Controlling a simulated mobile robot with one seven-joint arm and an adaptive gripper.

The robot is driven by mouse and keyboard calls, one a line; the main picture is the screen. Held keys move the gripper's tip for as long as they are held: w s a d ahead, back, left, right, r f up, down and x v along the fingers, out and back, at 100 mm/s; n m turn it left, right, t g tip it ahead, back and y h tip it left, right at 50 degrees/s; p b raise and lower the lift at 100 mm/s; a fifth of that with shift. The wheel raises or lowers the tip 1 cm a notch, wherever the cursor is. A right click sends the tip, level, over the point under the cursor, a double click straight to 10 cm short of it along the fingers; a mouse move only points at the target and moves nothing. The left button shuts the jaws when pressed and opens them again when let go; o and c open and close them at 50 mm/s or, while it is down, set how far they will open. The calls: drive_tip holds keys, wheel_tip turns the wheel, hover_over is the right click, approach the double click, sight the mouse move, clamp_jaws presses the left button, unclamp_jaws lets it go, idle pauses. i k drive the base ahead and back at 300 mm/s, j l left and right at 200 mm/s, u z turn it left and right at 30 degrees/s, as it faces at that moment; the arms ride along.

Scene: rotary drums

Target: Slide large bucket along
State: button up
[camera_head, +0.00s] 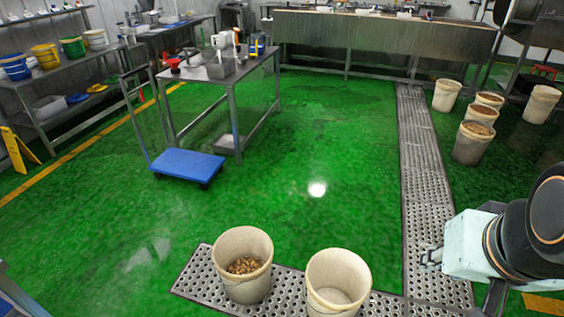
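Two large cream buckets stand upright and apart on the metal floor grating at the bottom centre of the head view. The left bucket (243,277) holds some brown, nut-like pieces. The right bucket (338,283) looks empty, and its base is cut off by the frame edge. My arm comes in from the right edge. My gripper (431,259) shows only as a small dark part at the arm's left end, to the right of both buckets and apart from them. Its fingers are too small to make out.
A perforated drain strip (420,150) runs back along the right side. Several more buckets (474,141) stand right of it. A blue platform cart (188,165) stands by a metal table (222,72). The green floor (310,130) between is clear.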

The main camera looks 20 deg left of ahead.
sight(242, 256)
drive_tip(key=u, duration=1.3)
drive_tip(key=z, duration=0.9)
drive_tip(key=i+j+z, duration=0.1)
drive_tip(key=j+z, duration=0.15)
drive_tip(key=z, duration=0.2)
drive_tip(key=j+z, duration=0.3)
drive_tip(key=z, duration=0.2)
drive_tip(key=j+z, duration=0.3)
drive_tip(key=j, duration=0.2)
drive_tip(key=j+z, duration=0.35)
drive_tip(key=j, duration=0.15)
drive_tip(key=k+j+z, duration=0.15)
drive_tip(key=j+z, duration=0.15)
drive_tip(key=j, duration=0.2)
drive_tip(key=k+j, duration=0.1)
drive_tip(key=j, duration=0.3)
drive_tip(key=k+j+z, duration=0.15)
drive_tip(key=j, duration=0.2)
drive_tip(key=k+j, duration=0.15)
drive_tip(key=j, duration=0.25)
drive_tip(key=k+j+z, duration=0.1)
drive_tip(key=j, duration=0.25)
